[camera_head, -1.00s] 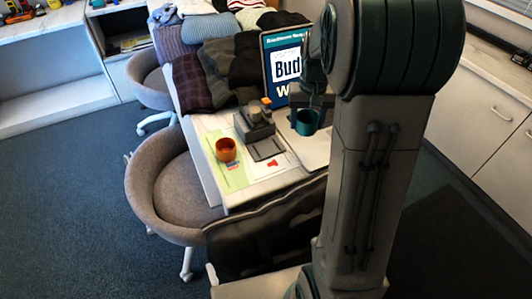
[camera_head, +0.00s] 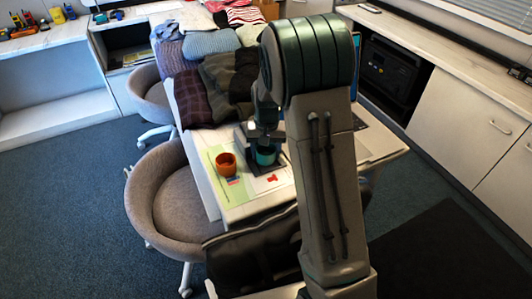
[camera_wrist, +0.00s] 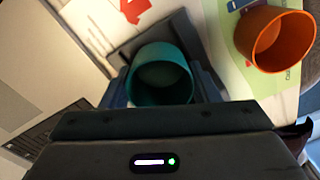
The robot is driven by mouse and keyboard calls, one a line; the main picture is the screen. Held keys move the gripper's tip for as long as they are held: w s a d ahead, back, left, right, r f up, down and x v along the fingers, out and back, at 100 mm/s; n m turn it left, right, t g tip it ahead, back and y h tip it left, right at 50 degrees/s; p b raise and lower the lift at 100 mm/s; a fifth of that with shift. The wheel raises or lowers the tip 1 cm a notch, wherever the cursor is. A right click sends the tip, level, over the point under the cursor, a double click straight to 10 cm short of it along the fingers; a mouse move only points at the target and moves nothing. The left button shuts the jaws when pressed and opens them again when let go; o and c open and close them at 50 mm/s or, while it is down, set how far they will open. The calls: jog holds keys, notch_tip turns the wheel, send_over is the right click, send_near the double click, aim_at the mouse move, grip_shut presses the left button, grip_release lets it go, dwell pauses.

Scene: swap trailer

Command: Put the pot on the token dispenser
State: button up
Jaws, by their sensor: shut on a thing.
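The teal pot (camera_head: 265,156) is upright between the fingers of my gripper (camera_head: 264,140), which is shut on it. In the wrist view the pot (camera_wrist: 160,72) shows its empty inside, with a dark finger on each side. The grey token dispenser (camera_head: 241,142) stands on the table, mostly hidden behind my gripper and the pot. Its dark flat front part (camera_wrist: 125,52) shows in the wrist view, around and below the pot. I cannot tell whether the pot touches it.
An orange cup (camera_head: 226,165) stands on a green sheet (camera_head: 235,188) left of the pot. A red shape (camera_head: 272,178) lies on the paper in front. Folded clothes (camera_head: 212,75) fill the table's far side. A grey chair (camera_head: 175,195) stands at the left.

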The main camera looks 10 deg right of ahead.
jog(key=shift+f, duration=0.45)
jog(key=shift+f, duration=0.2)
jog(key=o, duration=1)
jog(key=shift+r, duration=0.2)
